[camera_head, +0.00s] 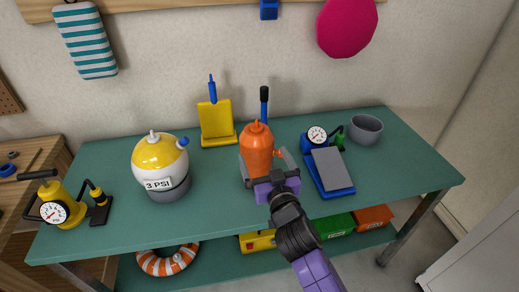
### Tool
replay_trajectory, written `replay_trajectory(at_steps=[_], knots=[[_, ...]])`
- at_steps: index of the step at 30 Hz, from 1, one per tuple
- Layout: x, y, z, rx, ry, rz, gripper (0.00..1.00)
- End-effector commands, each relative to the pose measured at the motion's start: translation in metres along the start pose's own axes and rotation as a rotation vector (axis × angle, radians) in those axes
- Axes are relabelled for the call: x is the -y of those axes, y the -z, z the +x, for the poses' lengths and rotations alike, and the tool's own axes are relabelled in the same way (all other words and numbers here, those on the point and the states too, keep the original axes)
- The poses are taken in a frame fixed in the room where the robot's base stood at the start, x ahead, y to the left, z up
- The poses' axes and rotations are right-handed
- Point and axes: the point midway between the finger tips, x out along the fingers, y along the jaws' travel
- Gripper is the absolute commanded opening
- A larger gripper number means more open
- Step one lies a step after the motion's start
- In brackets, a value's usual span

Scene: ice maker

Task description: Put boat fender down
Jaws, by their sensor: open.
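The orange boat fender (257,141) stands upright near the middle of the green workbench top (217,196), with a small knob on top and a small valve at its right side. My gripper (265,166) reaches in from the front. Its grey fingers are spread, one on each side of the fender. My purple gripper body hides the fender's lower part, so I cannot see its base or whether the fingers touch it.
A yellow-and-white ball marked 3 PSI (160,152) sits in a grey holder to the left. A yellow gauge pump (66,206) stands at far left. A yellow stand (217,122) is behind. A blue-and-grey foot pump (329,170) and grey bowl (366,128) are right.

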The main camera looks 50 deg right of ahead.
Motion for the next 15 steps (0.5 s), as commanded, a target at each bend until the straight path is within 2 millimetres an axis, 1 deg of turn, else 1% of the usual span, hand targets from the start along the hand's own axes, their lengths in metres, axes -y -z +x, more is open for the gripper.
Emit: replay_trajectory(at_steps=[1,6,9,15], knots=[[0.0,-0.002,-0.01,0.001,0.0,0.0,1.0],[0.0,-0.001,-0.031,-0.001,0.0,-0.001,1.0],[0.0,-0.001,-0.037,0.0,0.0,0.0,1.0],[0.0,0.001,-0.04,-0.001,0.001,0.0,1.0]])
